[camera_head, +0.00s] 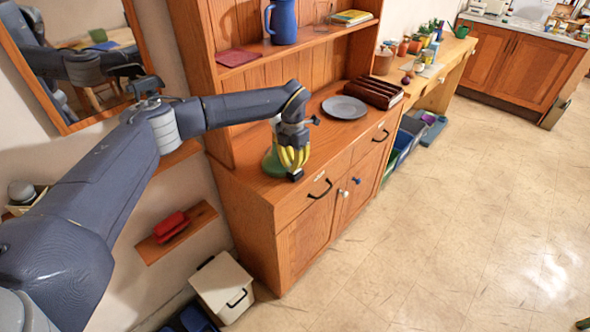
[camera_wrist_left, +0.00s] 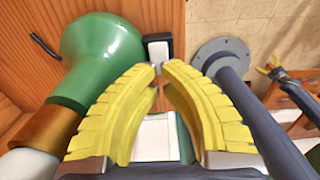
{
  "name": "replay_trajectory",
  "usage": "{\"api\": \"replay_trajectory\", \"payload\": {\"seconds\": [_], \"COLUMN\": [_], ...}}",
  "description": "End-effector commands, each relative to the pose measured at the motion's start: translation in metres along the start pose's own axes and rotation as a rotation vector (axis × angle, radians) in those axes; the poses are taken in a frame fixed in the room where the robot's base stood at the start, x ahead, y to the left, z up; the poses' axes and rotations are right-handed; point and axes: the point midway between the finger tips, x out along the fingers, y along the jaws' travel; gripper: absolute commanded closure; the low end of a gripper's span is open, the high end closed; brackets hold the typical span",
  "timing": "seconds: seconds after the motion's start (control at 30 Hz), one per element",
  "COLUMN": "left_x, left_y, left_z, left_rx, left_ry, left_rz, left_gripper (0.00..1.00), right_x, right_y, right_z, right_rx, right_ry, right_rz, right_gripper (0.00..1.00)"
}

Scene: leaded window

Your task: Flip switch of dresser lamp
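The dresser lamp's green body (camera_wrist_left: 103,50) stands at the left in the left wrist view, with a copper-coloured collar and a pale part below. In the head view the green lamp (camera_head: 271,166) is mostly hidden behind my left gripper (camera_head: 293,158). A small black-edged block with a white rocker, seemingly the switch (camera_wrist_left: 158,48), lies just beyond the fingertips. My left gripper (camera_wrist_left: 158,69) points at it, yellow fingers curved in with tips almost together and nothing visible between them. I cannot tell whether they touch the switch. My right gripper (camera_wrist_left: 270,66) is small at the right edge, its fingers apart.
The wooden dresser (camera_head: 255,190) has a grey plate (camera_head: 345,107) and a dark brown rack (camera_head: 375,92) to the right of the lamp. A blue jug (camera_head: 281,22) stands on the shelf above. A cream bin (camera_head: 222,287) stands on the floor. The floor (camera_head: 450,210) in front is open.

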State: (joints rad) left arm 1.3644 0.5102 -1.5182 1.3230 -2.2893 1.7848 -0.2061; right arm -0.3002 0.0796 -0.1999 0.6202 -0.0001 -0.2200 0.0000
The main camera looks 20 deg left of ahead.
Motion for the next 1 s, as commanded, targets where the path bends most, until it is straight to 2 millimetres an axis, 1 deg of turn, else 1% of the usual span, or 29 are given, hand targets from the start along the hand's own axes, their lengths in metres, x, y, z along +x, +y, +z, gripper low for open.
{"api": "replay_trajectory", "payload": {"seconds": [1.0], "left_x": [0.013], "left_y": [0.000], "left_z": [0.000], "left_rx": [0.000], "left_ry": [0.000], "left_rz": [0.000], "left_gripper": [1.00], "right_x": [0.000], "right_y": [0.000], "right_z": [0.000], "right_rx": [0.000], "right_ry": [0.000], "right_rz": [0.000], "right_gripper": [0.13]}}
